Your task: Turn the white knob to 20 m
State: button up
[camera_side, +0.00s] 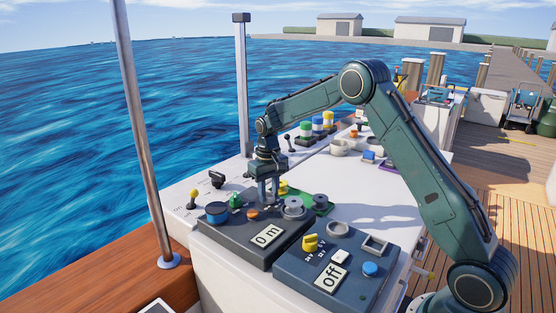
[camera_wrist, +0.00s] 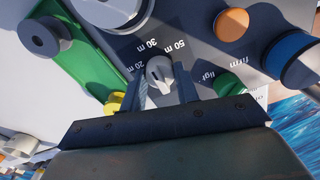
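The white knob (camera_wrist: 159,70) sits on the dark panel, with the labels "20 m", "30 m" and "50 m" printed around it. Its raised grip shows between my fingers, but I cannot tell which mark it points at. My gripper (camera_wrist: 165,88) has one finger on each side of the knob, and the fingers look apart from it. In the side view my gripper (camera_side: 269,200) points down over the far edge of the dark panel (camera_side: 232,239) and hides the knob. The panel's display (camera_side: 267,236) reads "0 m".
A blue knob (camera_side: 217,211), a green knob (camera_side: 236,200), an orange button (camera_side: 253,214) and a large grey dial (camera_side: 293,207) stand close around my gripper. A second dark panel (camera_side: 308,282) with an "off" display is at the front right.

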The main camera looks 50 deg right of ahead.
jog(key=c, duration=0.3)
jog(key=shift+n, duration=0.5)
jog(key=n, duration=0.3)
jog(key=shift+n, duration=0.3)
jog(key=n, duration=0.3)
jog(key=shift+n, duration=2.2)
jog(key=o, duration=1)
jog(key=shift+r, duration=0.2)
